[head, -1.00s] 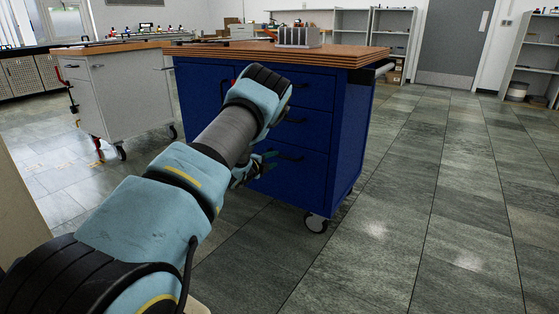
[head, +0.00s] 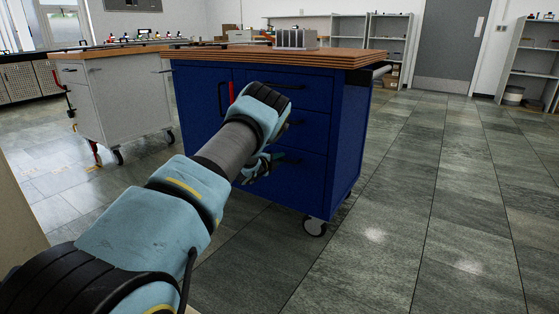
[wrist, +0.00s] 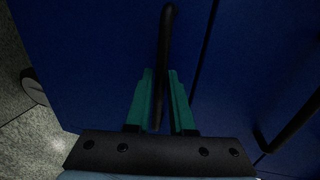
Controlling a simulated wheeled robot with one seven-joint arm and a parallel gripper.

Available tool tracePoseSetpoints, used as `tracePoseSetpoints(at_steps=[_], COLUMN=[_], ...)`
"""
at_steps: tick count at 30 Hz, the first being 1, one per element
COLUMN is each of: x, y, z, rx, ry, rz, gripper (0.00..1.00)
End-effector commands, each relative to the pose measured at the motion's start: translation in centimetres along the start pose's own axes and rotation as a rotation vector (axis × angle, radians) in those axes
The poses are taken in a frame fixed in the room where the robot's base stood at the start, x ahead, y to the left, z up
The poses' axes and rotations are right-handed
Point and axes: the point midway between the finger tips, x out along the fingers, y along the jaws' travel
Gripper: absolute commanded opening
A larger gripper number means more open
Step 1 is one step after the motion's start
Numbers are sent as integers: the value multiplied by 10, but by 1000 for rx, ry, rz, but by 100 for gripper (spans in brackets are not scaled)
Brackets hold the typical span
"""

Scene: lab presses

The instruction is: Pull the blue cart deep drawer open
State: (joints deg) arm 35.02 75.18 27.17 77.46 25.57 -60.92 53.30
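The blue cart (head: 341,150) stands ahead with a column of drawers on its front. The deep drawer (head: 298,187) is the lowest one and is closed, flush with the front; its blue face also shows in the wrist view (wrist: 95,60). Its black bar handle (wrist: 164,45) runs up the middle of the wrist view. My gripper (wrist: 160,72) is open, with one green finger on each side of this handle. I cannot tell whether either finger touches it. In the head view my gripper (head: 265,168) is at the deep drawer's front, partly hidden by my wrist.
A second black handle (wrist: 293,125) lies to the right in the wrist view, past a drawer seam. The cart has a caster (head: 314,227) and a wooden top (head: 340,57). A grey cart (head: 125,95) stands at left. Floor (head: 430,200) to the right is clear.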

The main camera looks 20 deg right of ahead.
Motion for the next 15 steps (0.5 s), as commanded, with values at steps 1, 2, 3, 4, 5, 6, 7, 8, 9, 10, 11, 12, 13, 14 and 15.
tracePoseSetpoints(at_steps=[1,2,3,4,5,6,7,8,9,10,11,12,13,14,15], x=[0,0,0,0,0,0,0,0,0,0,0,0,0,0,0], y=[0,0,0,0,0,0,0,0,0,0,0,0,0,0,0], z=[0,0,0,0,0,0,0,0,0,0,0,0,0,0,0], rx=[0,0,0,0,0,0,0,0,0,0,0,0,0,0,0], ry=[0,0,0,0,0,0,0,0,0,0,0,0,0,0,0], rz=[0,0,0,0,0,0,0,0,0,0,0,0,0,0,0], gripper=[14,11,6,3,0,0,0,0,0,0,0,0,0,0,0])
